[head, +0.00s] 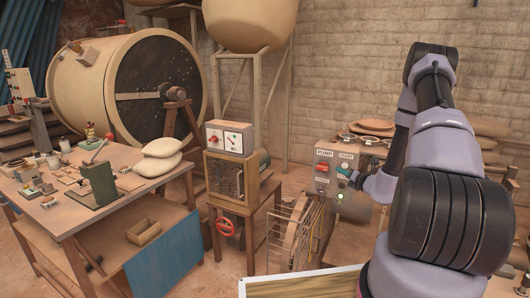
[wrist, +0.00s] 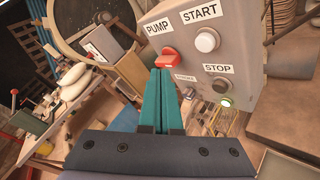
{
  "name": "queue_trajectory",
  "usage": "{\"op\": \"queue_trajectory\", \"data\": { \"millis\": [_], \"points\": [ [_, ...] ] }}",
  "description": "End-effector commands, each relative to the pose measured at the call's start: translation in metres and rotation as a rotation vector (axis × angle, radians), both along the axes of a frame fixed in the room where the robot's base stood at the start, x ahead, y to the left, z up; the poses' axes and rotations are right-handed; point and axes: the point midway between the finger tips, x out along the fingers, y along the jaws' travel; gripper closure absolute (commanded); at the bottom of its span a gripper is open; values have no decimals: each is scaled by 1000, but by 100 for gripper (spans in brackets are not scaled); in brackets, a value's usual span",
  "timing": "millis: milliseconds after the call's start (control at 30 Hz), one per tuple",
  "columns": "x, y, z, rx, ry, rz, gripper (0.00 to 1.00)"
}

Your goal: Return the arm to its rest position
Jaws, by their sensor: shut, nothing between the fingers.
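My gripper (wrist: 162,85) is shut and empty, its two teal fingers together in the wrist view. In that view the fingertips lie just below the red pump switch (wrist: 169,57) on a grey control box (wrist: 233,50); I cannot tell whether they touch it. The box also has a white START button (wrist: 207,40), a dark STOP button (wrist: 221,85) and a lit green lamp (wrist: 226,101). In the head view my arm reaches forward from the right, and my gripper (head: 348,174) is at the front of the control box (head: 324,187).
A wooden workbench (head: 135,208) with small items and sacks (head: 158,158) stands at left. A machine with a red handwheel (head: 230,227) is in the middle. A wire-frame rack (head: 290,235) stands below the control box. A large drum (head: 95,80) is behind.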

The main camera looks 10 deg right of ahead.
Motion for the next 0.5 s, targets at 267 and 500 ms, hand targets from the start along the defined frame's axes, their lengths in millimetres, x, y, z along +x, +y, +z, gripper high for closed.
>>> {"op": "queue_trajectory", "data": {
  "millis": [267, 500],
  "points": [
    [-10, 105, 131, -272, -156, 450, 100],
    [-78, 192, 220, -629, -299, 872, 100]
  ]
}}
